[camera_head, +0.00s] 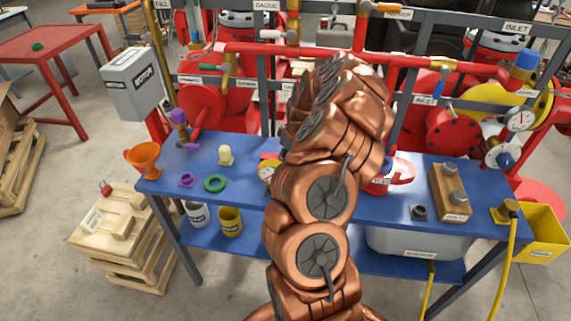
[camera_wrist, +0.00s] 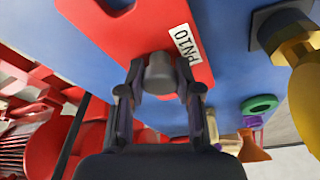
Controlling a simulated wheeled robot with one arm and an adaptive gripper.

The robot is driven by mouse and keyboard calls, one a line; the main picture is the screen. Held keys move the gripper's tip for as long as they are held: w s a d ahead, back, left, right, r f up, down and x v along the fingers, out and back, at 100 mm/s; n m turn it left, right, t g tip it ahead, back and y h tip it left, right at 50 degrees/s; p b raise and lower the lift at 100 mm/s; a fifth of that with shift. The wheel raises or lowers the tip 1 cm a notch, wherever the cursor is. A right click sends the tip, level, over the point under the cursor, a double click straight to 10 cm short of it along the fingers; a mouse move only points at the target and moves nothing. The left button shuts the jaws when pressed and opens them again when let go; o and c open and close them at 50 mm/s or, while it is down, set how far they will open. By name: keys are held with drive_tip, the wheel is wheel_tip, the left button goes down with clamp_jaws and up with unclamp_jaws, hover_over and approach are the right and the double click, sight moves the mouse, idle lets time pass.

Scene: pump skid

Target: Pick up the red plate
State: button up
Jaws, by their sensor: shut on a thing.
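The red plate (camera_wrist: 100,25) fills the upper middle of the wrist view. The blue bench top (camera_wrist: 228,25) shows behind the plate. I cannot tell whether the plate touches the bench. In the head view, part of a red labelled piece, apparently the plate (camera_head: 403,170), shows right of my arm. My arm hides the gripper there.
A green ring (camera_head: 215,184), an orange funnel (camera_head: 144,158) and a cream piece (camera_head: 225,156) stand on the bench's left. A wooden block with knobs (camera_head: 449,192) and a dark fitting (camera_head: 418,212) are at right. Red pipes (camera_head: 250,48) cross behind.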

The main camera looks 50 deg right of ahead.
clamp_jaws()
